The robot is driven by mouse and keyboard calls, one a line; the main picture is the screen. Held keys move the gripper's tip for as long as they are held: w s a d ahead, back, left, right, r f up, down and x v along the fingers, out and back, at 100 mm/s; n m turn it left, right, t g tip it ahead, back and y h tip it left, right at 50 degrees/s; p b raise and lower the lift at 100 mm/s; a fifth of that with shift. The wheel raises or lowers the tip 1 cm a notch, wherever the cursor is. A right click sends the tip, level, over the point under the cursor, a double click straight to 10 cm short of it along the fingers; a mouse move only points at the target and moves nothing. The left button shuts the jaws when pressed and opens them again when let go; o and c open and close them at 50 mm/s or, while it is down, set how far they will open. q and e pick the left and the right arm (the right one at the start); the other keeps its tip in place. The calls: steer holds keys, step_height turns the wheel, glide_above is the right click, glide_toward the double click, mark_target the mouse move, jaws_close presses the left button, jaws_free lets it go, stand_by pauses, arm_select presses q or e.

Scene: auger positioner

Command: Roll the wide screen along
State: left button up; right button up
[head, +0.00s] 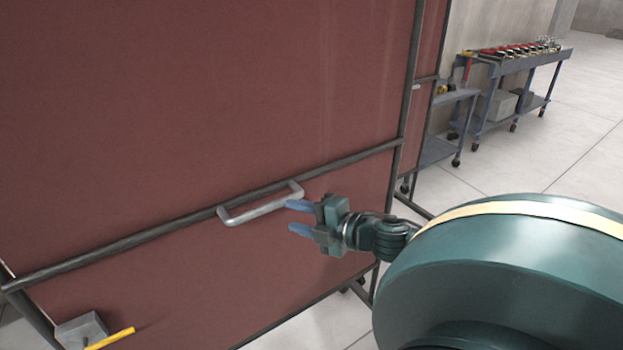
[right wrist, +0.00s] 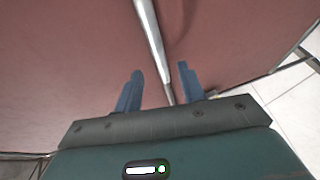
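The wide screen (head: 200,95) is a dark red panel in a dark metal frame, filling the left and middle of the head view. A silver handle (head: 262,208) is fixed on its horizontal bar. My right gripper (head: 294,217) is just right of the handle's right end, its two blue fingers apart. In the right wrist view the handle (right wrist: 149,38) runs down between the open fingers (right wrist: 158,88); I cannot tell whether they touch it. My left gripper is not in view.
A grey block (head: 80,330) and a yellow bar (head: 110,338) show at the screen's lower left. A wheeled blue bench (head: 515,66) with red items stands at the back right. Pale tiled floor (head: 560,150) is clear right of the screen.

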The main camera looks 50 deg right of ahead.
steer(key=shift+v, duration=1.45)
steer(key=s+a+f+m+g+h, duration=0.1)
steer(key=s+a+f+m, duration=0.1)
steer(key=a+f+m, duration=0.3)
steer(key=s+f+m+g, duration=0.1)
steer(key=s+f+m, duration=0.1)
steer(key=f, duration=0.4)
steer(key=s+a+f+m+g+h, duration=0.1)
steer(key=s+a+f+m, duration=0.25)
steer(key=f, duration=0.25)
steer(key=s+a+f+m+g+y, duration=0.1)
steer(key=a+f+m, duration=0.1)
steer(key=a, duration=0.6)
steer(key=s+a+f+m+g+y, duration=0.1)
steer(key=a+f+m, duration=0.2)
steer(key=a, duration=0.6)
steer(key=shift+f+m+y, duration=0.25)
steer(key=shift+m+y, duration=0.05)
steer(key=shift+m, duration=0.05)
